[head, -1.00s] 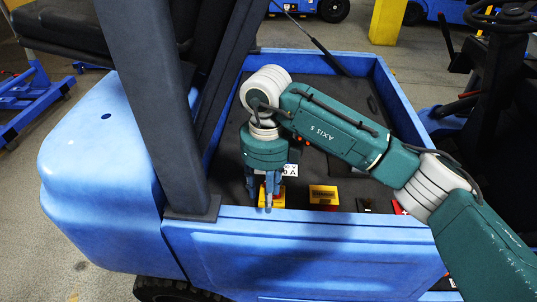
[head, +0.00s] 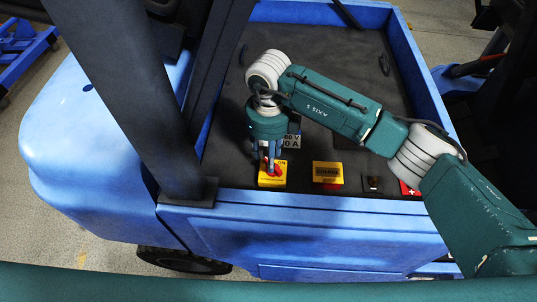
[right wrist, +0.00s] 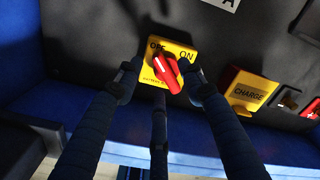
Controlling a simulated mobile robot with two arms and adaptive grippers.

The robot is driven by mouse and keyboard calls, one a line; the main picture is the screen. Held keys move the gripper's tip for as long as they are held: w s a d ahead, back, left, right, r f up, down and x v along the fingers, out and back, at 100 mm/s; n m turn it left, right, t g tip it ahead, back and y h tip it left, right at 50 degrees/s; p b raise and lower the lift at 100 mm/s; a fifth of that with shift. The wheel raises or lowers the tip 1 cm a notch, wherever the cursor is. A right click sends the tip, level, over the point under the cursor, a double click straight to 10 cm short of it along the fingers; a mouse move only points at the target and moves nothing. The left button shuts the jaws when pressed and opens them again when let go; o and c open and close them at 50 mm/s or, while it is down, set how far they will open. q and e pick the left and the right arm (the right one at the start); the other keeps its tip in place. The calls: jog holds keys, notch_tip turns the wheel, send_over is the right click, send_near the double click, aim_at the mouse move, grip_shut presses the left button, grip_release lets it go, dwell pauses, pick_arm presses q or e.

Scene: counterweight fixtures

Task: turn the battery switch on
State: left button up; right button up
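The battery switch is a red handle (right wrist: 167,73) on a yellow plate (right wrist: 180,50) marked OFF and ON. In the right wrist view the handle slants, its upper end near the OFF mark. In the head view the yellow plate (head: 272,181) sits on the dark panel at the truck's near edge. My right gripper (head: 270,163) points down at the switch. Its fingers are spread in the right wrist view (right wrist: 160,82), with fingertips on either side of the handle and one below it. Whether they touch it I cannot tell. My left gripper is not in view.
A yellow CHARGE box (head: 327,173) stands right of the switch, then a small dark socket (head: 372,184) and a red plus-marked piece (head: 409,188). The blue truck wall (head: 300,215) runs along the near side. A dark post (head: 135,95) rises at left.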

jog(key=shift+f, duration=1.2)
grip_shut()
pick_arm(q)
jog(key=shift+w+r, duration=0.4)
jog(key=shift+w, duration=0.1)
